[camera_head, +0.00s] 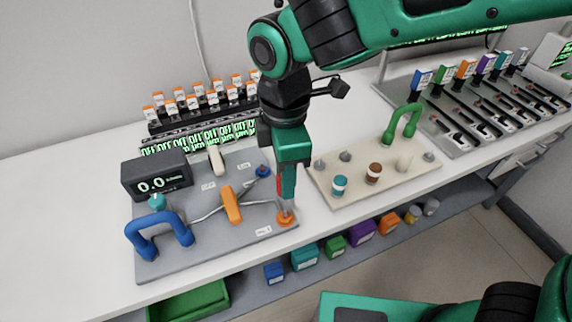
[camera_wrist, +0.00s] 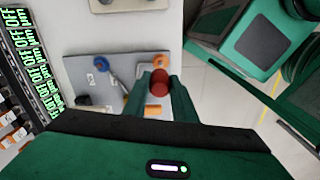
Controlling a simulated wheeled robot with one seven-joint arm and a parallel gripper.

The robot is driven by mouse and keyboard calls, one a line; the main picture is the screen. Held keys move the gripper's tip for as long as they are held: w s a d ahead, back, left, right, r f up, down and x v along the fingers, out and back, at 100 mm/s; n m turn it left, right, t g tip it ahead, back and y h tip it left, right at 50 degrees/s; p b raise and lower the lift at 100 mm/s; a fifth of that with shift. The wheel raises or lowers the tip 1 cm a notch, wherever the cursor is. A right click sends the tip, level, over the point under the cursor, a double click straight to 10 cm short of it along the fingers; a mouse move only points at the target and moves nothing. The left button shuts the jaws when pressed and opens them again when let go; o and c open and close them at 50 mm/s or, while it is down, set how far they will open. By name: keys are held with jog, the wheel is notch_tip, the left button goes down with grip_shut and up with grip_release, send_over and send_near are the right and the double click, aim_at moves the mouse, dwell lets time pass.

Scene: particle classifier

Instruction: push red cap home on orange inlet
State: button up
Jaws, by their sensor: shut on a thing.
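My gripper (camera_head: 288,187) is shut on the red cap (camera_wrist: 160,79), which sits between the fingertips in the wrist view. In the head view only a sliver of red shows at the fingers, and the rest of the cap is hidden. The orange inlet (camera_head: 285,219) is an orange ring with a thin upright grey stem at the front right corner of the grey board (camera_head: 200,247). My gripper is upright, just above it. I cannot tell whether the cap touches the stem.
The board also carries an orange block (camera_head: 231,205), a blue inlet (camera_head: 263,171), a blue handle (camera_head: 158,232) and a display reading 0.0 (camera_head: 157,178). A beige board (camera_head: 335,203) with several caps and a green handle (camera_head: 402,122) stands close on the right.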

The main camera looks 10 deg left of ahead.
aim_at(286, 205)
jog(key=shift+n, duration=0.3)
jog(key=shift+f+n, duration=0.15)
jog(key=shift+n, duration=0.55)
jog(key=shift+f, duration=2.75)
jog(key=shift+f, duration=1.75)
jog(key=o, duration=1.1)
jog(key=shift+r, duration=0.1)
notch_tip(286, 205, up, 11)
jog(key=shift+f, duration=0.15)
